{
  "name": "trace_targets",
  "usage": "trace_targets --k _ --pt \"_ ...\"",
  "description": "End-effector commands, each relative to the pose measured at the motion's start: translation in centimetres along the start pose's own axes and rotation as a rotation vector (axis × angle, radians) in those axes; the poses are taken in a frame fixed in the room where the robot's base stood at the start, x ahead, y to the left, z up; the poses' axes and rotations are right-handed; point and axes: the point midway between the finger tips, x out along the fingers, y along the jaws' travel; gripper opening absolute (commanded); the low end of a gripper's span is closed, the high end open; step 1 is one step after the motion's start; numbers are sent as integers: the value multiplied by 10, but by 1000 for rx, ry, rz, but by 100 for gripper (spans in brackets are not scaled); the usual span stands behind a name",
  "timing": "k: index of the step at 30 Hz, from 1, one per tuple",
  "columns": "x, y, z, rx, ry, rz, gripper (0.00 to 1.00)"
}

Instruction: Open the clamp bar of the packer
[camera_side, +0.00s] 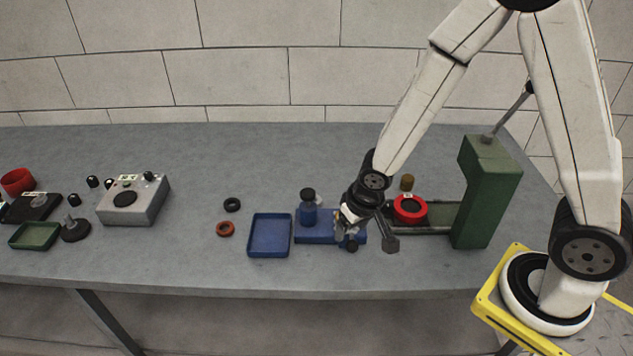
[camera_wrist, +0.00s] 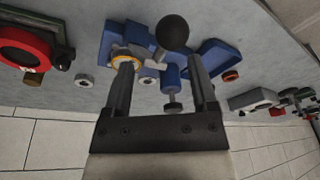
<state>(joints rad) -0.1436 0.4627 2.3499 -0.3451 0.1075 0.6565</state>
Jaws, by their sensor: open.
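The packer appears to be the blue fixture with a flat blue base (camera_side: 315,239) and a blue block with a black knob (camera_side: 308,213). In the wrist view its blue body (camera_wrist: 112,42) carries a yellow-rimmed ring (camera_wrist: 125,62). A black ball (camera_wrist: 173,32), apparently the end of the clamp bar, shows between my fingers; in the side view it is low by the base (camera_side: 352,245). The bar itself is mostly hidden. My gripper (camera_side: 366,236) is open over the right end of the base, its fingers apart (camera_wrist: 161,60) around the ball's line. Contact cannot be told.
A green stand (camera_side: 488,190) with a red ring (camera_side: 410,208) is close on the right. A blue tray (camera_side: 269,236) lies to the left, then a black ring (camera_side: 232,204), a red-brown ring (camera_side: 225,229) and a grey box (camera_side: 134,200). The back of the table is clear.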

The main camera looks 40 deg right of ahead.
Motion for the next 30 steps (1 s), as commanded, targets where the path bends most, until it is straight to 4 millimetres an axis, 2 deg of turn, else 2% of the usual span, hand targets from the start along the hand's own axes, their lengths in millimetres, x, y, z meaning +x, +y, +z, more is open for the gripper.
trace_targets --k 8,24,30 --pt "-14 0 -1 1 3 1 74" --pt "-62 0 0 1 2 -1 74" --pt "-73 0 0 0 0 0 74"
